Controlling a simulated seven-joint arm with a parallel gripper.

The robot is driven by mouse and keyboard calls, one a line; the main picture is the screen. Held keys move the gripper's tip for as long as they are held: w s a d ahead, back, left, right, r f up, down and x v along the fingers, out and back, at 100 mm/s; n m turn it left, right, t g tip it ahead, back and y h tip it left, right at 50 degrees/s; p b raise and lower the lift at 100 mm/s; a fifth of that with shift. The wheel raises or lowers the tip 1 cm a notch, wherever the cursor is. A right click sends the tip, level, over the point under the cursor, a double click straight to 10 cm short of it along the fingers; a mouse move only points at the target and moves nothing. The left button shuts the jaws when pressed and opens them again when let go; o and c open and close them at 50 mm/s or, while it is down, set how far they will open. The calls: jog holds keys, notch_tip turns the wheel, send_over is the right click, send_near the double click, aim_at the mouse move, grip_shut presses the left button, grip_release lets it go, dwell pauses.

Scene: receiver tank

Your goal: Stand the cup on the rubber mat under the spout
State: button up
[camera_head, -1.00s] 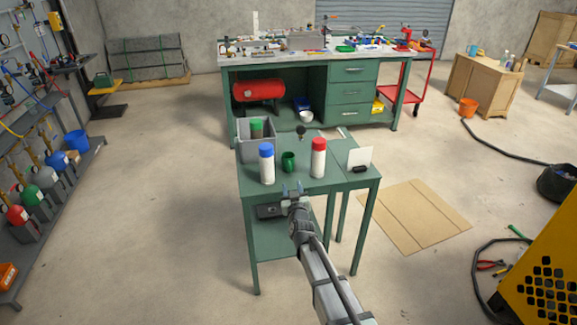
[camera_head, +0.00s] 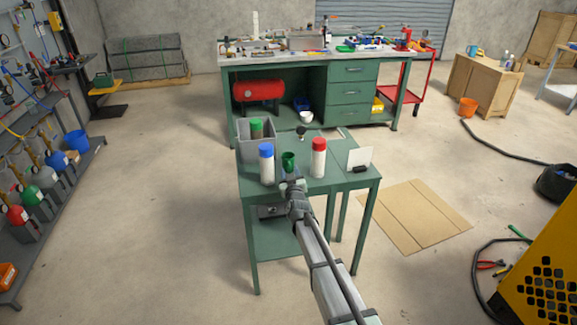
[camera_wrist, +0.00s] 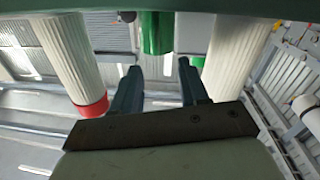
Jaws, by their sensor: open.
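The green cup (camera_head: 289,160) stands on the green table between the blue-capped bottle and the red-capped bottle. My gripper (camera_head: 291,180) is low over the table's near edge, just in front of the cup, and hides its lower part. In the wrist view, which is upside down, my gripper (camera_wrist: 157,72) is open and empty. The cup (camera_wrist: 157,32) shows beyond the gap between the fingers, apart from them. I cannot make out the rubber mat or the spout for certain.
The blue-capped bottle (camera_head: 266,164) and red-capped bottle (camera_head: 318,158) stand close on either side of the cup. A grey bin (camera_head: 244,145) holds a green-capped bottle behind left. A white card (camera_head: 360,158) stands right. A red tank (camera_head: 258,90) sits under the far bench.

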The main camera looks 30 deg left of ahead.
aim_at(290, 166)
jog(key=x, duration=0.4)
jog(key=shift+w+f, duration=0.3)
jog(key=shift+w, duration=0.1)
jog(key=shift+c, duration=0.3)
grip_shut()
